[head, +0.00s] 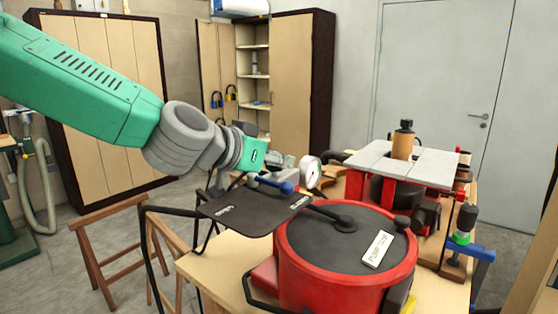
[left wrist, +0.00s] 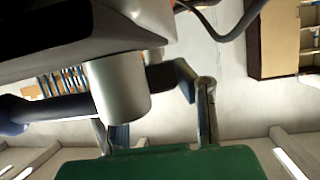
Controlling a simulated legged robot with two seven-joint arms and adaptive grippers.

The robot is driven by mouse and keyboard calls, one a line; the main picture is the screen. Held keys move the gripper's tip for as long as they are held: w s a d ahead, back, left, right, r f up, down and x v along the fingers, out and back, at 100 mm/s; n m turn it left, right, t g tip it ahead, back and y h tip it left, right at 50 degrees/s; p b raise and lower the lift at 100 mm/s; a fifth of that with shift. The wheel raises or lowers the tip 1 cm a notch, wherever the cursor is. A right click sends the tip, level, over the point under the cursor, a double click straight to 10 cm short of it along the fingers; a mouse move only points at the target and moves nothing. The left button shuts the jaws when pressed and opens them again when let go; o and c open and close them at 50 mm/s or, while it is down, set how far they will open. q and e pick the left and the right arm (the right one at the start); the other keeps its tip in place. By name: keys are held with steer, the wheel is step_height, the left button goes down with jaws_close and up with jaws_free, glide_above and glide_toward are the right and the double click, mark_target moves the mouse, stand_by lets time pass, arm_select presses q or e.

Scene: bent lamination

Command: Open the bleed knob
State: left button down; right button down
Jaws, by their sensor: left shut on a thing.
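My left gripper (head: 281,161) reaches in from the left, low over the bench beside the red vacuum pot (head: 345,272). It is shut on a small fitting at the pot's valve assembly, apparently the bleed knob; the contact is partly hidden. In the left wrist view its fingers (left wrist: 158,118) stand either side of a dark stem, close to a silver cylinder (left wrist: 118,90). A blue-handled lever (head: 286,187) lies just below the gripper, and its handle also shows at the left in the left wrist view (left wrist: 14,113). A round gauge (head: 310,171) stands right of the gripper. My right gripper is out of view.
A dark flat panel (head: 250,209) juts out just below the gripper. Wooden trestles (head: 110,212) and the bench edge lie left. Open floor shows behind them.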

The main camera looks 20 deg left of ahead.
arm_select(q)
steer(key=shift+s+d+f+y, duration=0.15)
steer(key=shift+s+y, duration=0.05)
steer(key=shift+y, duration=0.1)
steer(key=shift+a+n+t+y+p, duration=0.2)
steer(key=shift+n+t+y+p, duration=0.1)
steer(key=shift+n+y+p, duration=0.75)
steer(key=n+y+p, duration=0.5)
steer(key=p, duration=0.1)
steer(key=shift+y+p, duration=0.35)
steer(key=shift+p, duration=0.05)
steer(key=shift+s+a+n+y+p, duration=0.1)
steer(key=shift+n+y+p, duration=0.45)
steer(key=shift+n+y, duration=0.15)
steer(key=shift+s+f+n+y+p, duration=0.15)
steer(key=shift+n+y+p, duration=0.15)
steer(key=shift+n+y, duration=0.45)
steer(key=shift+g, duration=0.4)
steer(key=c, duration=1.2)
jaws_free()
steer(key=shift+o, duration=0.2)
steer(key=shift+r, duration=0.25)
